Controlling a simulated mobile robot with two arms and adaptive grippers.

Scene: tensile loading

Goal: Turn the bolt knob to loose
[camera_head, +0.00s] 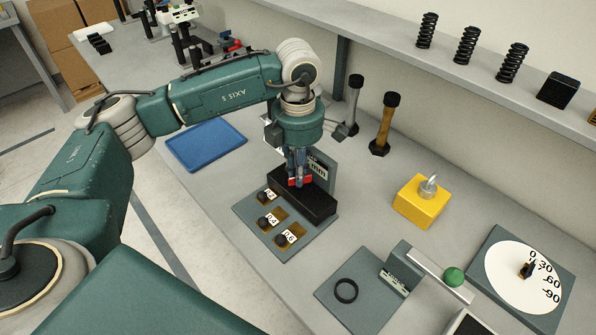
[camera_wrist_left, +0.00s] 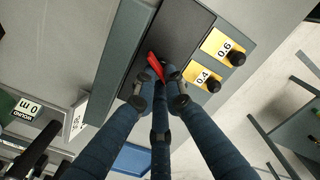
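My left gripper (camera_head: 297,178) points down over the black block (camera_head: 316,205) at the back of a grey plate with several black knobs. Its fingers are close together around a small red piece (camera_head: 292,182), which also shows between the fingertips in the left wrist view (camera_wrist_left: 156,66). I cannot tell whether they grip it. No knob is clearly labelled as the bolt knob or marked loose. A black pointer knob (camera_head: 527,269) sits on a white dial (camera_head: 508,286) marked 0, 30, 60, 90 at the far right, apart from my gripper. My right gripper is out of view.
A yellow block (camera_head: 422,202) with a metal eye stands right of the plate. A fixture with a black ring (camera_head: 346,291) and green ball (camera_head: 453,277) is at the front. Two upright posts (camera_head: 384,125) stand behind. A blue tray (camera_head: 206,143) lies left. Springs line the shelf (camera_head: 466,45).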

